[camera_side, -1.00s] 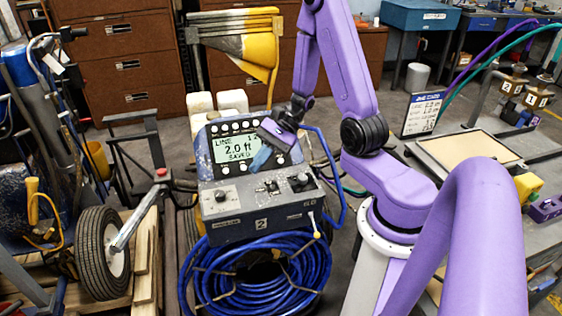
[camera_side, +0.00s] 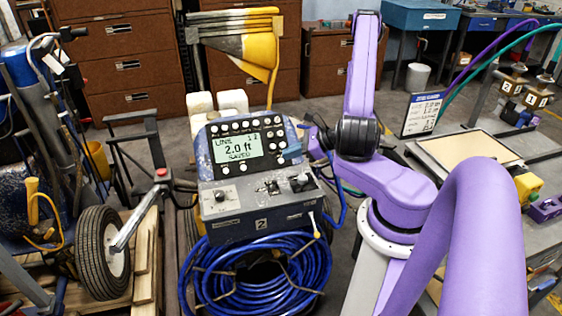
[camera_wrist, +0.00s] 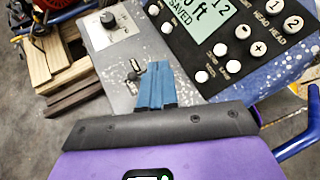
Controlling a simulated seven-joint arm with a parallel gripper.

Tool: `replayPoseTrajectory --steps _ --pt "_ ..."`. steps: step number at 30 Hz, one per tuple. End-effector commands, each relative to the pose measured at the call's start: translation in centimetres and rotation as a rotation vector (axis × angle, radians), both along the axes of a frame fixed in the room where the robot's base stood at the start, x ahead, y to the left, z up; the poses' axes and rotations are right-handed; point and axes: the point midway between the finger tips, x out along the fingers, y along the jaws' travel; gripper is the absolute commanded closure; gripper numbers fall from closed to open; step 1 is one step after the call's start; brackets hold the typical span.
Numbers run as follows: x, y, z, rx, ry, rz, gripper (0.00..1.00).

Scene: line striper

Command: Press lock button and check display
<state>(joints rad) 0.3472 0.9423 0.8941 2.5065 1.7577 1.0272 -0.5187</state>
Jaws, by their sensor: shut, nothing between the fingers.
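The line striper's control panel (camera_side: 246,150) stands in the middle of the side view. Its lit display (camera_side: 238,148) reads "LINE", "2.0 ft" and "SAVED". Part of the display (camera_wrist: 205,22) shows at the top of the wrist view, with "SAVED" legible. White round buttons surround it, including a plus button (camera_wrist: 258,48); I cannot tell which one is the lock button. My gripper (camera_side: 291,152) is shut and empty at the panel's right edge. In the wrist view its blue fingers (camera_wrist: 156,82) point over the grey lower box, apart from the white buttons as far as I can tell.
The grey box (camera_side: 262,197) below the panel carries knobs and switches. A coiled blue hose (camera_side: 258,280) hangs beneath it. A blue frame tube (camera_wrist: 298,140) rises at the right. A wheeled cart (camera_side: 103,252) stands left. A small sign (camera_side: 421,114) stands right.

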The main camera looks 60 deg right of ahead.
Motion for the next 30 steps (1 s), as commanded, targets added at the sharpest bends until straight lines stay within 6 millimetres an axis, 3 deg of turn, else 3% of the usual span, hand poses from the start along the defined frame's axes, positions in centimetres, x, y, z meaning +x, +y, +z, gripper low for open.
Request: replayPoseTrajectory --steps 17,30 --pt "-0.1 -0.6 -0.5 0.005 0.004 -0.029 1.0" --pt "2.4 -3.1 -4.1 0.005 0.004 -0.028 1.0"
